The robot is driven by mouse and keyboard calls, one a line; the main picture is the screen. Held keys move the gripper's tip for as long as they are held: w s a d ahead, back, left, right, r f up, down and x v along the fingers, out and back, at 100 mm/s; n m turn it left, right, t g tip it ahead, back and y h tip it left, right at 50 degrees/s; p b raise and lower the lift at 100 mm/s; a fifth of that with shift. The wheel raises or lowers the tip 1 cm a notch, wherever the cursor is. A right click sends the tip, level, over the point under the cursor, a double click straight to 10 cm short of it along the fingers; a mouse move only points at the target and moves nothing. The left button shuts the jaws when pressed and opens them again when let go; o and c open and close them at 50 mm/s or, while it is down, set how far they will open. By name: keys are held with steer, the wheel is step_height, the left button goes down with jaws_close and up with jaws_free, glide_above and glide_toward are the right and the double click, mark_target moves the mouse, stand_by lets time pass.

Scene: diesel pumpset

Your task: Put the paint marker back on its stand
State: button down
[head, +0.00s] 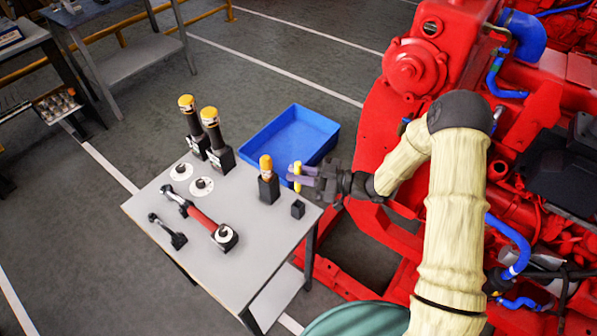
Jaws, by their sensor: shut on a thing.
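The yellow paint marker (297,182) stands roughly upright between the fingers of my gripper (298,175). My gripper is shut on it and reaches in from the right, near the right edge of the table (240,270). A small black block (298,209), which looks like the marker's stand, sits on the table just below the marker in the picture. The marker's lower end appears above the block and apart from it. The fingers hide part of the marker's middle.
A yellow-topped tool in a black holder (268,190) stands close left of my gripper. Two taller yellow-topped tools (212,135), a red-handled tool (205,222) and white discs (181,172) are further left. A blue bin (290,137) lies behind; the red engine (400,100) is right.

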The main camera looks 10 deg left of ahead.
step_height(320, 180, down, 9)
steer(key=b, duration=0.7)
steer(key=shift+f, duration=0.2)
stand_by(0.4)
steer(key=shift+d, duration=0.1)
stand_by(0.4)
steer(key=shift+s, duration=0.15)
steer(key=shift+f+b, duration=0.4)
steer(key=shift+f, duration=0.05)
steer(key=shift+f+b, duration=0.4)
steer(key=shift+f, duration=0.1)
stand_by(0.4)
steer(key=c, duration=1.3)
jaws_free()
